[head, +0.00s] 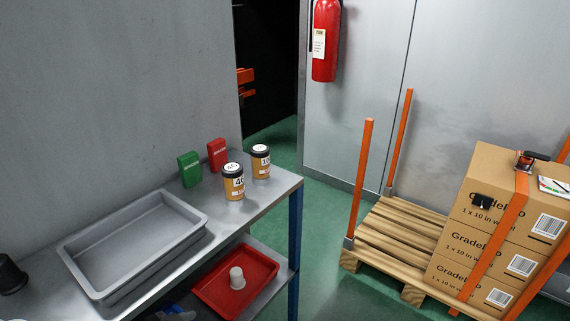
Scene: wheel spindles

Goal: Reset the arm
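Neither of my arms nor grippers can be made out in the head view. A black object (11,275) is cut off by the left edge at the bench; I cannot tell what it is. The metal bench (262,205) runs along the left wall. An empty grey tray (135,240) lies on it. Two orange-brown containers with black lids, one nearer (233,184) and one farther (261,163), stand upright near the bench's right end. A green box (189,169) and a red box (217,155) stand behind them.
A wooden pallet (390,235) with orange posts carries strapped cartons (480,219) at right. A fire extinguisher (325,40) hangs on the wall. Green floor (325,225) lies clear between bench and pallet.

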